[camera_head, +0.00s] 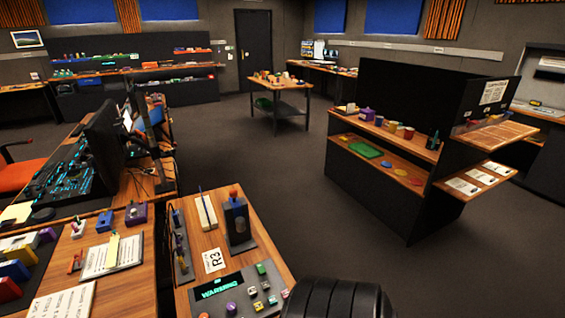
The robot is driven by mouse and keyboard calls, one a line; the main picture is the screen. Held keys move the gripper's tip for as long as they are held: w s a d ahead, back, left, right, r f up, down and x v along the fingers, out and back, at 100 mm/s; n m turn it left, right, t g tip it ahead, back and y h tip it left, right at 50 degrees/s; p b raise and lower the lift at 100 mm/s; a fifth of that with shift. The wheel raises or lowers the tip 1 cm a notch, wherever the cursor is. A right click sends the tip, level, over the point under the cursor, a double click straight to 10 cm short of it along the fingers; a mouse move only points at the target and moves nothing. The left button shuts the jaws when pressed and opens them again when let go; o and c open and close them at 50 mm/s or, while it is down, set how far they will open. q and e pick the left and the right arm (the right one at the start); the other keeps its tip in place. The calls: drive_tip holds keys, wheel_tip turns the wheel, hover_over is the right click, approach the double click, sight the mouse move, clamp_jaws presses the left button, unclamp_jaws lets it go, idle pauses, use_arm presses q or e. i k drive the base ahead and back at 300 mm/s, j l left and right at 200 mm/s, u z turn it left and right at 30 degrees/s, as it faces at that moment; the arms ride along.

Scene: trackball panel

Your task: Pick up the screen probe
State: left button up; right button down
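I cannot tell for certain which object is the screen probe. A thin dark blue rod (203,203) stands nearly upright at a pale cream block (206,212) on the near wooden desk (220,255). It is the most probe-like thing in view. Neither of my grippers is visible.
A control panel (232,293) with a lit "WARNING" display and coloured buttons lies at the desk's front. A clipboard (112,257) lies on the left desk. A dark shelf unit (380,175) stands right; open floor (285,190) lies between.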

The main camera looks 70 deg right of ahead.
sight(239, 221)
drive_tip(key=z, duration=1.8)
drive_tip(key=k+l+z, duration=0.1)
drive_tip(key=z, duration=0.4)
drive_tip(key=k, duration=0.1)
